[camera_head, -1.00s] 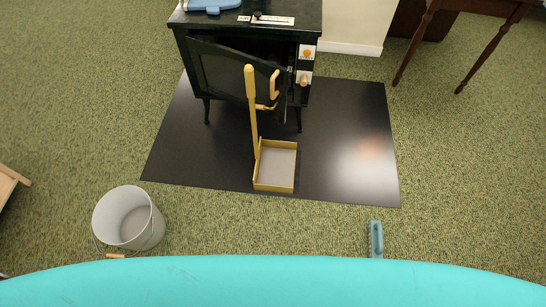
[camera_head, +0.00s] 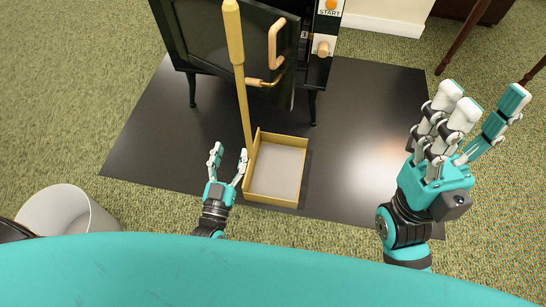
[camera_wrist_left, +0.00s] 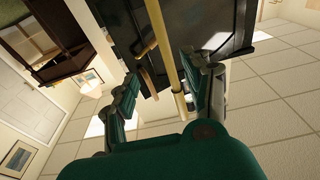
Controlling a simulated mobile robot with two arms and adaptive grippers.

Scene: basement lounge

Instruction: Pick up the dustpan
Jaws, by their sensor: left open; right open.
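The yellow dustpan (camera_head: 277,168) has a shallow square pan with a grey floor, resting on the black mat. Its long upright handle (camera_head: 241,90) rises from the pan's left side, in front of the stove door. My left gripper (camera_head: 228,155) is open and empty at the left of the pan in the head view. In the left wrist view the yellow handle (camera_wrist_left: 163,45) runs down between the open fingers of my left gripper (camera_wrist_left: 162,72), with no clear contact. My right gripper (camera_head: 478,112) is open and empty, over the right part of the mat.
The black stove (camera_head: 290,45) stands behind the dustpan, its door ajar with a wooden handle (camera_head: 276,43). A white bucket (camera_head: 65,212) is at the lower left. The black mat (camera_head: 365,120) is bare to the right of the pan. Table legs (camera_head: 465,35) stand at the upper right.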

